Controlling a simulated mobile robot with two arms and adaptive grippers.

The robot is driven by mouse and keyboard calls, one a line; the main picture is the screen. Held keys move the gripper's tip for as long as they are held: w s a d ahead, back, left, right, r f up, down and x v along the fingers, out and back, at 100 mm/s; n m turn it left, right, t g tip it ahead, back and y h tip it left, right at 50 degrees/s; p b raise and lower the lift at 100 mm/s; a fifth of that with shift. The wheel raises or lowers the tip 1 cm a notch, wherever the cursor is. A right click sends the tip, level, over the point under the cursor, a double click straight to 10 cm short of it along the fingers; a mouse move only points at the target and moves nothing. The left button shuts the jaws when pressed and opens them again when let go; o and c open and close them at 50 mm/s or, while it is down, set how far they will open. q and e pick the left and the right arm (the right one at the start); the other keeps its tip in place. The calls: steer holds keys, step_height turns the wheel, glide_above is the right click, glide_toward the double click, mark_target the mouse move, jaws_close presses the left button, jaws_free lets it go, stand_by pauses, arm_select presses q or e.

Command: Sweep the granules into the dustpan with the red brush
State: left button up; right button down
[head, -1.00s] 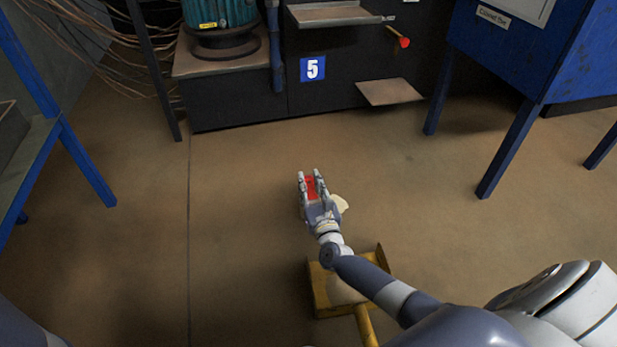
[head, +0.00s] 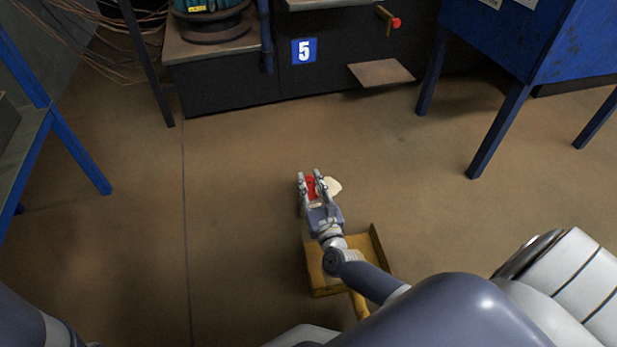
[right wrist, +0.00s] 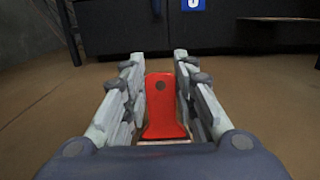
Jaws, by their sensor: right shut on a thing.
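The red brush (head: 311,188) is between the fingers of my right gripper (head: 309,174), which is shut on it just left of the pale granules. The brush also shows upright between the fingers of the right gripper (right wrist: 159,56) in the right wrist view, as a red handle (right wrist: 161,100); its bristles are hidden. The pale granules (head: 333,186) lie in a small heap on the floor, beyond the dustpan. The yellow dustpan (head: 377,250) lies on the floor, partly covered by my right arm, so most of its inside is hidden. My left gripper is out of view.
A dark machine (head: 230,95) with a low shelf plate (head: 381,73) stands at the back. Blue-legged furniture stands at the right (head: 498,130) and left (head: 80,160).

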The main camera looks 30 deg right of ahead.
steer(key=shift+p+v, duration=0.35)
steer(key=shift+v, duration=0.75)
steer(key=v, duration=0.5)
steer(key=shift+s+r, duration=0.15)
steer(key=shift+r, duration=0.1)
step_height(320, 180, up, 5)
steer(key=p, duration=0.4)
steer(key=shift+p, duration=0.35)
